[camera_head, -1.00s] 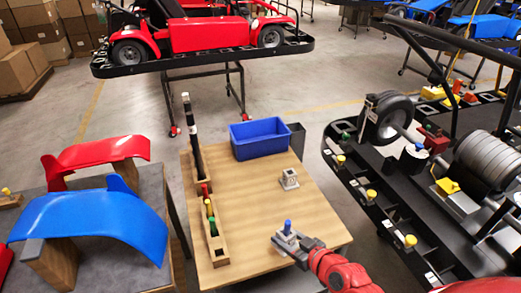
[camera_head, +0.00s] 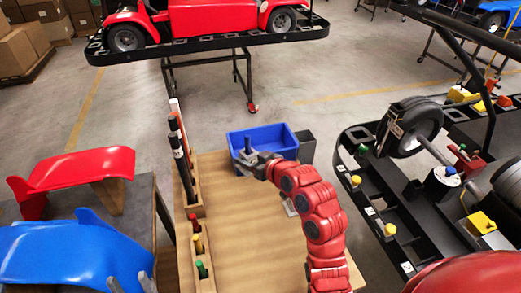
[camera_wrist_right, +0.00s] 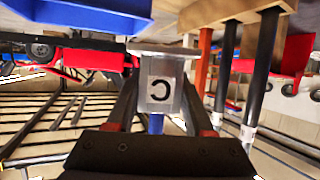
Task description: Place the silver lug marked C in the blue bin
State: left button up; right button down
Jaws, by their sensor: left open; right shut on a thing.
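The silver lug marked C (camera_wrist_right: 158,85) is between the fingers of my right gripper (camera_head: 254,166) in the wrist view, its letter turned over. A blue peg (camera_wrist_right: 156,122) shows at the lug. In the head view the held lug (camera_head: 243,157) appears over the front left part of the blue bin (camera_head: 283,149); its height above the bin is hard to tell. The bin's blue wall also shows at the top left of the wrist view (camera_wrist_right: 85,14). My left gripper (camera_head: 131,284) is open at the bottom left, its fingertips beside the blue fender.
Another silver lug (camera_head: 290,207) is mostly hidden behind my right arm on the wooden table (camera_head: 240,245). A wooden rack (camera_head: 188,190) with dark rods and coloured pegs lines the table's left side. A dark container (camera_head: 306,146) adjoins the bin. A black kart stand (camera_head: 375,205) is at right.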

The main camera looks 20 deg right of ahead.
jog(key=w+d+f+p, duration=0.2)
jog(key=w+p, duration=0.1)
jog(key=w, duration=0.4)
jog(key=w+d+f+p, duration=0.2)
jog(key=w+p, duration=0.1)
jog(key=w, duration=0.5)
jog(key=shift+w+f, duration=0.25)
jog(key=shift+f+b, duration=0.65)
jog(key=shift+b, duration=0.3)
jog(key=shift+c, duration=1.4)
grip_release()
